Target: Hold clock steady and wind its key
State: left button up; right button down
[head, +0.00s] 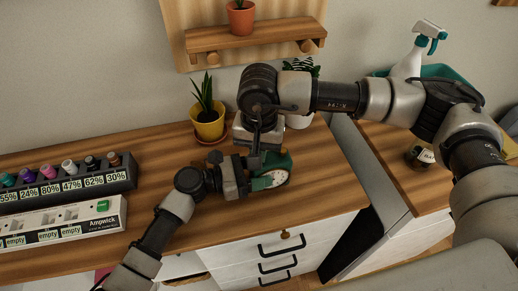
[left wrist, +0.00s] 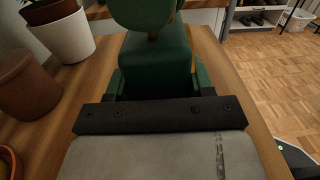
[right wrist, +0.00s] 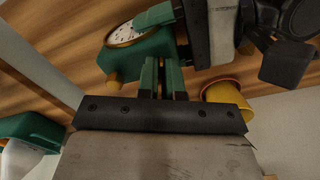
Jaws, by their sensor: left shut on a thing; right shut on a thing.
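The green clock (head: 279,163), with a white gold-rimmed dial, is on the desktop; it also shows in the left wrist view (left wrist: 157,62) and right wrist view (right wrist: 150,47). My left gripper (head: 258,182) comes from the left and is shut on the clock's body, one finger on either side. My right gripper (head: 258,158) reaches down from above behind the clock. In the right wrist view its fingers (right wrist: 163,70) are nearly together against the clock's back. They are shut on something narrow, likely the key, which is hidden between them.
A yellow potted plant (head: 208,124) stands behind my left gripper, and a white pot (head: 299,121) stands behind the clock. A rack of labelled bottles (head: 70,185) and a white power strip box (head: 70,222) are at left. The desk's front edge is close to the clock.

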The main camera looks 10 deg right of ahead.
jog(key=m, duration=0.4)
jog(key=shift+m, duration=0.3)
jog(key=m, duration=0.3)
jog(key=shift+m, duration=0.4)
jog(key=m, duration=1)
jog(key=shift+m, duration=0.4)
jog(key=m, duration=0.3)
jog(key=shift+m, duration=0.3)
jog(key=m, duration=0.4)
jog(key=shift+w+m, duration=0.1)
jog(key=shift+m, duration=1.6)
